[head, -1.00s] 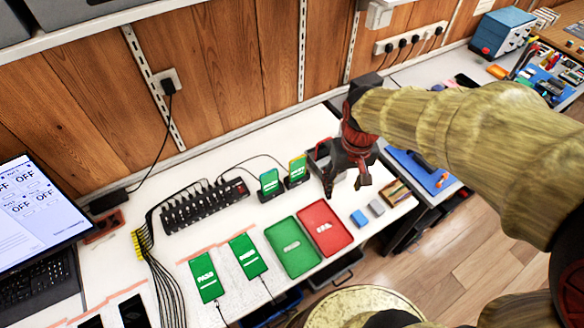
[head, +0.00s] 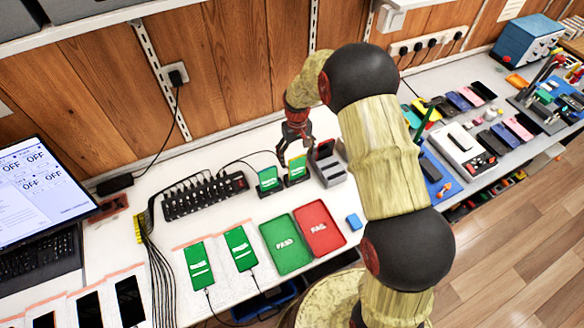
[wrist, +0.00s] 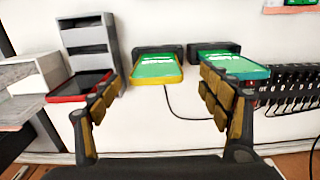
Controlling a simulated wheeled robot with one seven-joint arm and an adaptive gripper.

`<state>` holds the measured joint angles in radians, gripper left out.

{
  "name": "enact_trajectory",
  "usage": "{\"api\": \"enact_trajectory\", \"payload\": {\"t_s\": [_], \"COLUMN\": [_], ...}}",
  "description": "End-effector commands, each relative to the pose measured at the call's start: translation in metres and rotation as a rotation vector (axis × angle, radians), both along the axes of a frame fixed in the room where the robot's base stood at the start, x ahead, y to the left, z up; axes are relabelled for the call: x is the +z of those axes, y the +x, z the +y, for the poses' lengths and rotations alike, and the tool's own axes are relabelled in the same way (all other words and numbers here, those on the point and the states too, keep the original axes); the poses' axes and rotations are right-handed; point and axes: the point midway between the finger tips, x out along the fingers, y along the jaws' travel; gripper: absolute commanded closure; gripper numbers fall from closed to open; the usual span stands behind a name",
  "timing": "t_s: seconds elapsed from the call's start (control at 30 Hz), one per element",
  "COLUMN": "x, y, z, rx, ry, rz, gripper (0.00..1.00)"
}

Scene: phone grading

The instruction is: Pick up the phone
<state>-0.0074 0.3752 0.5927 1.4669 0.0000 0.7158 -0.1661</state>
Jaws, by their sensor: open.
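My gripper (head: 296,148) hangs open and empty near the two dark phone docks at the back of the white bench. In the wrist view its fingers (wrist: 162,95) are spread wide. A phone in a yellow case with a green screen (wrist: 156,68) leans in its dock between the two fingers, apart from them; in the head view this phone (head: 297,170) is just below my gripper. A second phone, in a teal case with a green screen (wrist: 236,67), sits in the dock beside it, partly behind the right finger; it also shows in the head view (head: 268,181).
A grey slotted rack (head: 328,163) stands close beside the docks, with a red-edged phone (wrist: 80,86) at its foot in the wrist view. A black charging hub (head: 205,195), green tray (head: 270,256), red tray (head: 331,243) and more phones (head: 199,265) occupy the bench.

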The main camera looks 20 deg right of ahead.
Motion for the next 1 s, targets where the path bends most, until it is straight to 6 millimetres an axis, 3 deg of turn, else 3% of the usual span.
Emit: {"api": "enact_trajectory", "payload": {"t_s": [0.47, 0.73, 1.0], "x": [-0.037, -0.075, -0.078], "y": [0.002, 0.002, 0.003], "z": [-0.002, -0.005, -0.005], "rx": [0.023, 0.023, 0.023], "ry": [0.0, 0.0, 0.0], "rz": [-0.009, -0.007, -0.009], "gripper": [0.23, 0.23, 0.23]}}
